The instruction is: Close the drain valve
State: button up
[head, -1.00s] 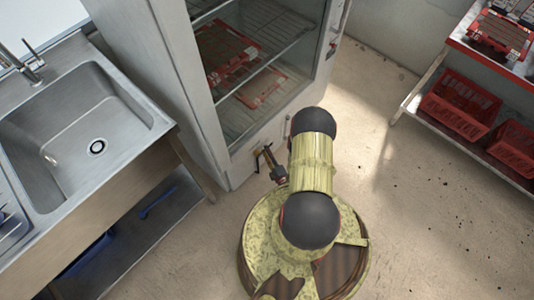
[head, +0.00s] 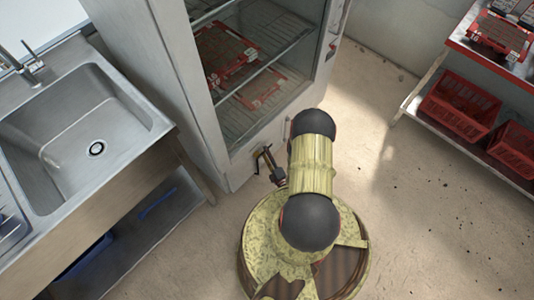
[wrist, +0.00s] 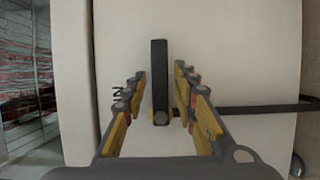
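The drain valve shows in the wrist view as a dark upright lever (wrist: 160,75) with a round pivot at its lower end, on a pale cabinet panel. My gripper (wrist: 160,72) is open, with one yellow-and-black finger on each side of the lever and a visible gap on both sides. In the head view my gripper (head: 265,160) is small and dark, at the low front panel of the glass-fronted cabinet (head: 240,168). The valve itself cannot be made out clearly there.
A dark horizontal bar (wrist: 265,107) runs right of the lever in the wrist view. A steel sink (head: 40,190) stands left of the cabinet. A shelf rack (head: 425,80) with red crates (head: 460,108) stands at the right.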

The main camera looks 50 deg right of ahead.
jog(key=shift+o, duration=0.5)
jog(key=shift+r, duration=0.1)
jog(key=shift+d+r, duration=0.1)
jog(key=shift+r, duration=0.5)
jog(key=o, duration=1.2)
jog(key=r, duration=0.6)
jog(key=shift+w, duration=0.2)
jog(key=r, duration=0.2)
jog(key=shift+w+d+r, duration=0.15)
jog(key=shift+w+r, duration=0.1)
jog(key=shift+r, duration=0.1)
jog(key=shift+s+r, duration=0.2)
jog(key=shift+r, duration=0.05)
jog(key=shift+c, duration=0.6)
jog(key=shift+s, duration=0.3)
jog(key=c, duration=0.6)
jog(key=shift+a+f, duration=0.15)
jog(key=shift+a, duration=0.15)
jog(key=c, duration=0.5)
